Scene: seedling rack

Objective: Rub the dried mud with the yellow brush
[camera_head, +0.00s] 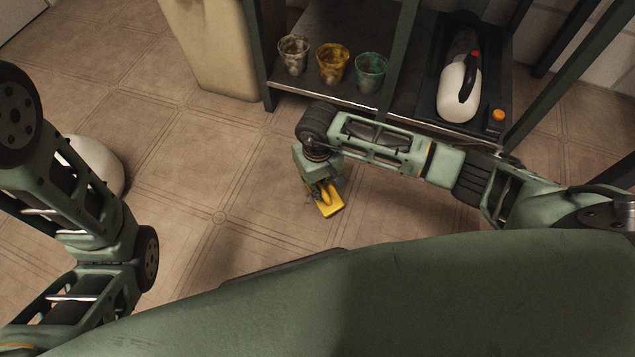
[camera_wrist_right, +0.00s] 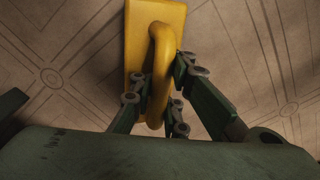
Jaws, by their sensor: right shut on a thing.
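The yellow brush (camera_head: 331,205) is at the floor in front of the rack in the head view. In the right wrist view the brush (camera_wrist_right: 135,40) shows its flat yellow back and looped handle. My right gripper (camera_head: 322,190) points down and is shut on the handle; its fingers (camera_wrist_right: 160,98) sit around the loop in the wrist view. I cannot tell whether the bristles touch the floor. No dried mud shows clearly; the brush and gripper may hide it. My left arm is at the left edge, and its gripper is out of the picture.
The dark rack's lower shelf holds a grey cup (camera_head: 293,55), a yellow cup (camera_head: 333,64) and a green cup (camera_head: 371,72). A pale rounded object (camera_head: 97,165) is at left. Tiled floor (camera_head: 180,180) between is clear.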

